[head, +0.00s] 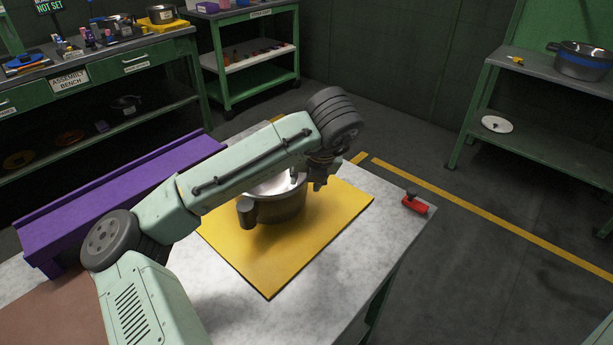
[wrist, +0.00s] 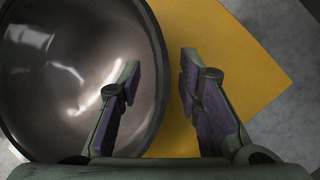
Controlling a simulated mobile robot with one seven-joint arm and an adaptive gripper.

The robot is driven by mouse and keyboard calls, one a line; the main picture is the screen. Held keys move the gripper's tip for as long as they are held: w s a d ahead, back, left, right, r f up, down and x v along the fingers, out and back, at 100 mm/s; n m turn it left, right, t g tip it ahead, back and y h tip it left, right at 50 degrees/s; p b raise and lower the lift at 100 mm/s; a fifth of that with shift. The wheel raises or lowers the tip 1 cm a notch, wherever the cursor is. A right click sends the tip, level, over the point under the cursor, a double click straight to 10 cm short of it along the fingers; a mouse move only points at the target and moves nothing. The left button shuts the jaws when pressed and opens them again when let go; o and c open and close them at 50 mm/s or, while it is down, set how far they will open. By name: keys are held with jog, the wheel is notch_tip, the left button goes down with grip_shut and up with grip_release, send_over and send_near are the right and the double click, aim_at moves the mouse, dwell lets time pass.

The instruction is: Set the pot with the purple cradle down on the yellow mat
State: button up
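A metal pot with a shiny inside and dark outer wall (head: 283,209) appears to stand upright on the yellow mat (head: 267,268). A dark handle sticks out on its left side. My gripper (head: 322,183) is at the pot's right rim in the head view. In the wrist view, my gripper (wrist: 160,82) is open, with one finger over the pot's inside (wrist: 75,75) and the other over the mat (wrist: 235,60). The rim runs through the gap, with space to the fingers; their height against it is unclear. The long purple cradle (head: 110,195) lies to the left, partly behind my arm.
A red-handled object (head: 414,204) lies at the table's right corner. The pale table top (head: 345,262) is clear in front of the mat. A shelf (head: 545,72) at the right holds a blue-banded pot (head: 581,62). A cluttered green bench (head: 105,75) stands at back left.

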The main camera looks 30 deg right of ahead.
jog(key=w+r+p+v, duration=0.1)
jog(key=w+p+v, duration=0.1)
jog(key=v, duration=0.8)
jog(key=w+d+r+p+v, duration=0.1)
jog(key=w+p+v, duration=0.1)
jog(key=v, duration=0.8)
jog(key=shift+a+r+p, duration=0.25)
jog(key=shift+r+p, duration=0.2)
jog(key=shift+r, duration=0.1)
